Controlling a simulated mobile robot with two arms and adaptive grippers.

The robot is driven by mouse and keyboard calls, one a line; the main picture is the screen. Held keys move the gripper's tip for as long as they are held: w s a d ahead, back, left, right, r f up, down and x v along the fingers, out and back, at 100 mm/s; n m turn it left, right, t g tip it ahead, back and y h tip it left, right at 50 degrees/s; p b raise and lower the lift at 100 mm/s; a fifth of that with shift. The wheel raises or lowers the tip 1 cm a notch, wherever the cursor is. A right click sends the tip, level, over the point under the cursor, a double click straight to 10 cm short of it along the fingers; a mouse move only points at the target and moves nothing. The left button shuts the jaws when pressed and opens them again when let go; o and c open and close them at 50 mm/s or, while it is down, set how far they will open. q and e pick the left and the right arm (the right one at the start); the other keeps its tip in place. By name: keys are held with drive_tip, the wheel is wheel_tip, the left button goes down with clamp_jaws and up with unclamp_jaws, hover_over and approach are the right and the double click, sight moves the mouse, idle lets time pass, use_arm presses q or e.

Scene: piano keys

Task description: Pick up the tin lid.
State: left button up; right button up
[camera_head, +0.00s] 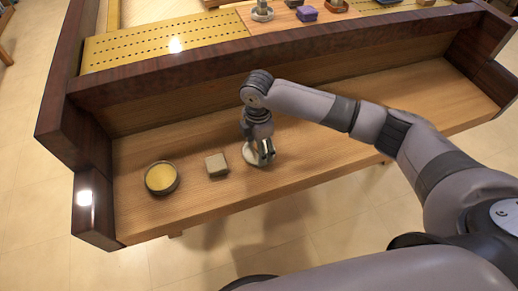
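A pale round disc (247,154), which looks like the tin lid, lies on the wooden ledge below the piano's dark rail. My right gripper (265,158) points down over this disc and covers much of it. The fingers look close to or touching the disc, but their gap and any hold on it are unclear. A round open tin (161,178) with yellow contents stands on the ledge to the left. My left gripper is not in view.
A small beige block (217,165) sits between the tin and the disc. The dark wooden rail (170,72) rises behind the ledge (200,200), and a dark end block (95,210) closes its left end. Small items, including a purple block (307,14), stand beyond the rail.

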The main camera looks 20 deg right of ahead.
drive_tip(key=shift+s+f, duration=0.15)
drive_tip(key=shift+s, duration=0.05)
drive_tip(key=c, duration=0.7)
drive_tip(key=shift+c, duration=0.2)
